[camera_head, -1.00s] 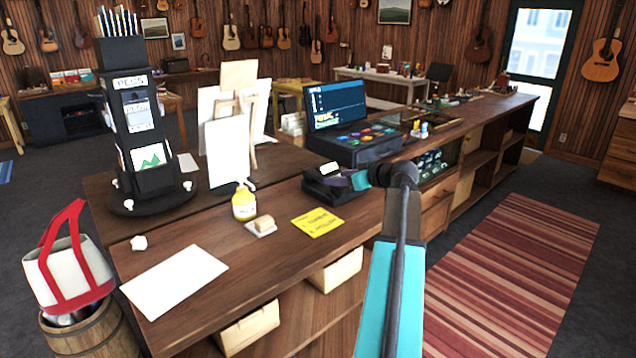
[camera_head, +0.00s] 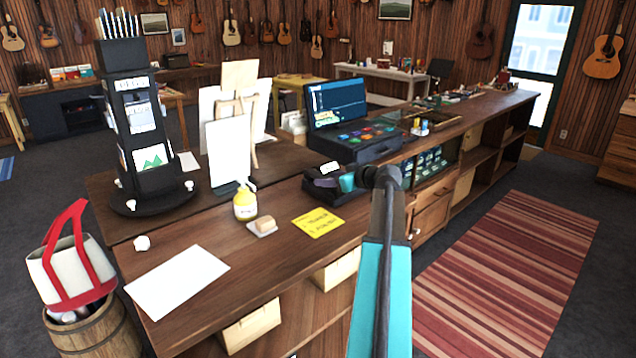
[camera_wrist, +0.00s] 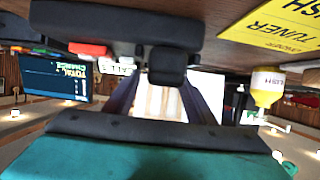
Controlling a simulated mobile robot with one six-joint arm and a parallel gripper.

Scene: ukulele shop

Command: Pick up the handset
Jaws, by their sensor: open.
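My gripper (camera_head: 347,183) is at the device's right side in the head view, partly hidden by my wrist. In the wrist view my gripper (camera_wrist: 165,98) has two dark fingers apart, with nothing seen held between them.
The counter (camera_head: 265,290) also holds a register screen (camera_head: 338,102), a yellow bottle (camera_head: 245,204), a sponge-like block (camera_head: 263,225), a yellow card (camera_head: 318,223) and a white sheet (camera_head: 178,282). A black display tower (camera_head: 140,130) and white boards stand left. A striped rug (camera_head: 510,280) lies right.

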